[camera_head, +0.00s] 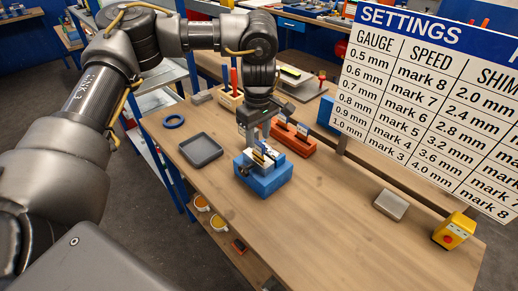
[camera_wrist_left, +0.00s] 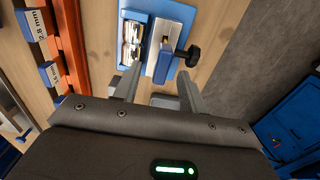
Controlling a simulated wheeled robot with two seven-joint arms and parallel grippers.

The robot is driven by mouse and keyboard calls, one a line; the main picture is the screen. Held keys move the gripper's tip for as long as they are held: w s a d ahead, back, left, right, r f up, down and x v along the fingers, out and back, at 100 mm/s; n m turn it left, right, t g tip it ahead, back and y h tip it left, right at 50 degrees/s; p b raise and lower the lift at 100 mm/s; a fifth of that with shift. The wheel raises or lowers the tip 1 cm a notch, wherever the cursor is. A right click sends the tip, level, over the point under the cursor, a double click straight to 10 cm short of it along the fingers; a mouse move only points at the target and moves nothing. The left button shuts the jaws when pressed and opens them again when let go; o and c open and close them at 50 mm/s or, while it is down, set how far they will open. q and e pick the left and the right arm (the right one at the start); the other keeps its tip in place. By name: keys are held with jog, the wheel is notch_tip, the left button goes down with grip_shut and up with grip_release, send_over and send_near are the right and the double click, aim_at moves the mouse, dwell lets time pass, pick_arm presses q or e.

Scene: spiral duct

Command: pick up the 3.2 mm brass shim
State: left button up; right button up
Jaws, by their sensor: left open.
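My left gripper (camera_head: 257,146) is over the blue fixture (camera_head: 268,182) on the bench, fingers pointing down. In the left wrist view the gripper (camera_wrist_left: 158,71) is open, with nothing visibly held between its fingers. The fixture (camera_wrist_left: 183,12) lies just beyond the fingertips, with shiny metal and brass-coloured parts (camera_wrist_left: 132,38) on it. An orange rack (camera_head: 294,140) with labelled slots stands behind the fixture. One label (camera_wrist_left: 35,22) reads 2.8 mm. I cannot tell which piece is the 3.2 mm brass shim. My right gripper is out of view.
A black knob (camera_wrist_left: 193,55) sticks out from the fixture. A dark grey tray (camera_head: 201,151) and a blue ring (camera_head: 174,122) lie to the left. A grey block (camera_head: 391,205) and a yellow box with a red button (camera_head: 454,231) stand right. The front bench is clear. A settings board (camera_head: 430,90) hangs behind.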

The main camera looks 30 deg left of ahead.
aim_at(258, 143)
pick_arm(q)
jog(key=shift+s+f, duration=0.2)
jog(key=shift+f, duration=0.15)
notch_tip(258, 143, down, 3)
jog(key=shift+f+p, duration=0.2)
jog(key=shift+p, duration=0.65)
jog(key=shift+f, duration=0.6)
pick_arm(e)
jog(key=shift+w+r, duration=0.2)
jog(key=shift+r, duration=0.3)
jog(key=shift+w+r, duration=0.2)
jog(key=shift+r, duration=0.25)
pick_arm(q)
jog(key=shift+c, duration=0.4)
grip_shut()
